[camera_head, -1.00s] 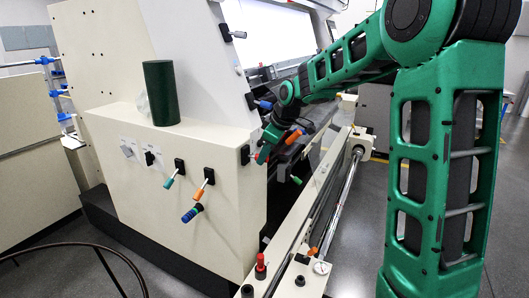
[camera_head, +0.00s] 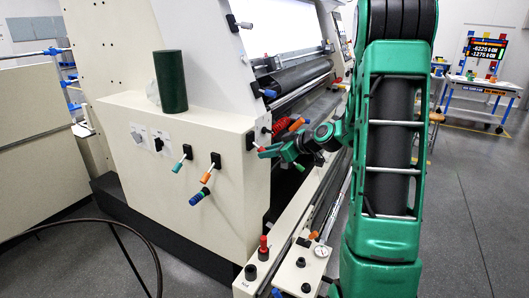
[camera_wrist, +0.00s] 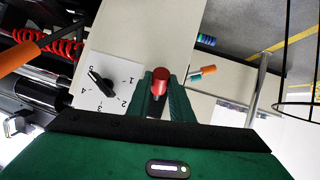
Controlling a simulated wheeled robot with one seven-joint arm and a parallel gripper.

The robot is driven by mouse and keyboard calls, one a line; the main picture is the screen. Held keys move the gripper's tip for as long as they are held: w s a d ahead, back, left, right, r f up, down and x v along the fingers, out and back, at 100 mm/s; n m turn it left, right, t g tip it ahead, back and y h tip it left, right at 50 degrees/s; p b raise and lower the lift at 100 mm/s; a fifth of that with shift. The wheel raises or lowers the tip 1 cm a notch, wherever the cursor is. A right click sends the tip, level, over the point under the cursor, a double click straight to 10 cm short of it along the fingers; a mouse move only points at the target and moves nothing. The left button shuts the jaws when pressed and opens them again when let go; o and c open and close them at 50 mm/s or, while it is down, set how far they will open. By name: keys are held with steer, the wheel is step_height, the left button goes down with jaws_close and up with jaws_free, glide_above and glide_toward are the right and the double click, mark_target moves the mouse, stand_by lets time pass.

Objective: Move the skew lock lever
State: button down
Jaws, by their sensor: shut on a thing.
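A lever with a red grip (camera_wrist: 161,82) sits between the two green fingers of my gripper (camera_wrist: 163,98) in the wrist view. My gripper is shut on it, and the fingers hide its lower part. In the head view the red lever tip (camera_head: 262,150) shows at the front right corner of the cream cabinet, with my gripper (camera_head: 272,150) at it from the right. No label naming the lever is readable. A black pointer knob (camera_wrist: 100,82) on a numbered white plate is left of the gripper in the wrist view.
Teal (camera_head: 178,166), orange (camera_head: 206,178) and blue (camera_head: 196,199) handles are on the cabinet front. An orange handle (camera_wrist: 18,56) and red coil (camera_wrist: 62,46) lie left of the gripper in the wrist view. A dark green cylinder (camera_head: 170,80) stands on the cabinet.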

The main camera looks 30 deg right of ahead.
steer(key=shift+d+f, duration=0.15)
steer(key=shift+d, duration=0.05)
steer(key=c, duration=1.6)
jaws_free()
steer(key=shift+w+f, duration=0.1)
steer(key=shift+o, duration=0.2)
steer(key=shift+a, duration=0.1)
steer(key=v, duration=1)
steer(key=shift+s, duration=0.35)
steer(key=s+a+f+m+g+h, duration=0.2)
steer(key=s+a+f+m+g, duration=0.2)
steer(key=s+a+g, duration=0.45)
steer(key=s+a+m+g+h, duration=0.1)
steer(key=s+m+g, duration=0.2)
steer(key=s, duration=2)
steer(key=m, duration=0.5)
steer(key=shift+h, duration=0.3)
